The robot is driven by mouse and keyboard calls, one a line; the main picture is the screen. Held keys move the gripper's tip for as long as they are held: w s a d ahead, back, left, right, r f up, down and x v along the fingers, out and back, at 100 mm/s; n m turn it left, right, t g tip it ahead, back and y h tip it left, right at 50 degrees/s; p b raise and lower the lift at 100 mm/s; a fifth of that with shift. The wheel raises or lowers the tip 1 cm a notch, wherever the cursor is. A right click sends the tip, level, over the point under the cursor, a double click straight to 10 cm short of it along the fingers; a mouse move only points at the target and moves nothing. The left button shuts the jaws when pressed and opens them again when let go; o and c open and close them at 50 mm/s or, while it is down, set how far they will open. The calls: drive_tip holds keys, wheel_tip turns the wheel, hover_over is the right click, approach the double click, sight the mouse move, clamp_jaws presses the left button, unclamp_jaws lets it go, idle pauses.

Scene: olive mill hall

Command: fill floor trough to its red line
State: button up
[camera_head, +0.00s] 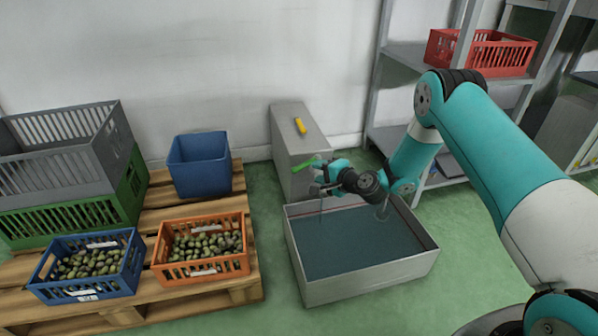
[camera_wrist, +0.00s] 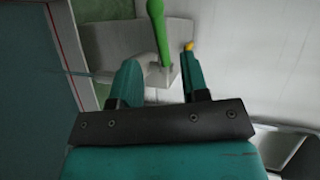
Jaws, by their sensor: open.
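The grey metal floor trough (camera_head: 432,262) holds dark blue-green water (camera_head: 345,240). In the wrist view, a thin red line (camera_wrist: 66,50) runs along its inner wall, close beside the water's edge (camera_wrist: 40,90). A green lever (camera_head: 305,166) shows by the metal cabinet behind the trough; it also shows in the wrist view (camera_wrist: 157,28). A thin pale streak (camera_wrist: 90,75), apparently running water, reaches towards the trough. My gripper (camera_head: 320,180) is open above the trough's back left. In the wrist view the lever's end appears between the fingertips (camera_wrist: 160,72); contact is unclear.
The grey cabinet (camera_head: 290,140) bears a yellow object (camera_head: 300,126). A wooden pallet (camera_head: 190,292) at left carries a blue bin (camera_head: 200,165), blue (camera_head: 86,265) and orange (camera_head: 202,250) olive crates, and stacked larger crates. Metal shelving (camera_head: 405,55) stands at back right.

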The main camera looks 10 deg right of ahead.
sight(304, 167)
drive_tip(key=b+x, duration=0.4)
drive_tip(key=x, duration=0.5)
drive_tip(key=shift+w+a+f, duration=0.15)
drive_tip(key=shift+w+f, duration=0.05)
drive_tip(key=shift+f, duration=0.1)
drive_tip(key=shift+w+a, duration=0.15)
drive_tip(key=shift+w, duration=0.15)
drive_tip(key=shift+c, duration=0.2)
clamp_jaws()
